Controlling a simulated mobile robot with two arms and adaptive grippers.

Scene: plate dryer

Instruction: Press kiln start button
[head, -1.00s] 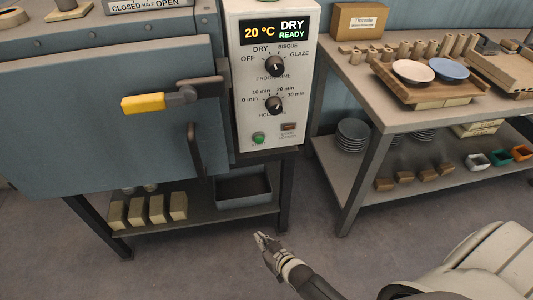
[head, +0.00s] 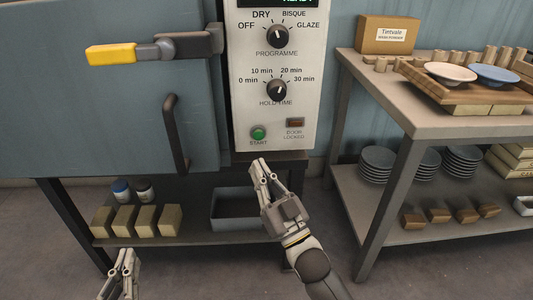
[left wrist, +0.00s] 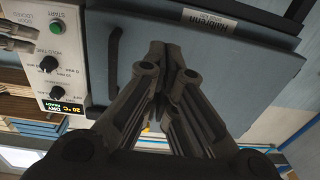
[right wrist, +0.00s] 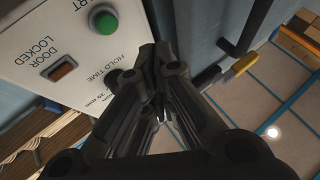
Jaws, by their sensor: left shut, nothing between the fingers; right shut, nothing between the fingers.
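The green start button (head: 258,133) sits low on the white kiln control panel (head: 300,70), above its START label. It also shows in the left wrist view (left wrist: 58,26) and in the right wrist view (right wrist: 105,22). My right gripper (head: 259,168) is shut and empty just below the button in the head view, apart from it as far as I can tell. My left gripper (head: 125,262) is shut and empty, low at the left in front of the kiln stand. The left wrist view shows its closed fingers before the blue kiln door (left wrist: 230,75).
The closed kiln door has a dark vertical handle (head: 175,135) and a yellow-tipped latch lever (head: 110,54). An orange door-locked lamp (head: 295,122) sits right of the button. The dials (head: 277,90) are above. A grey table (head: 385,105) with plates stands at the right.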

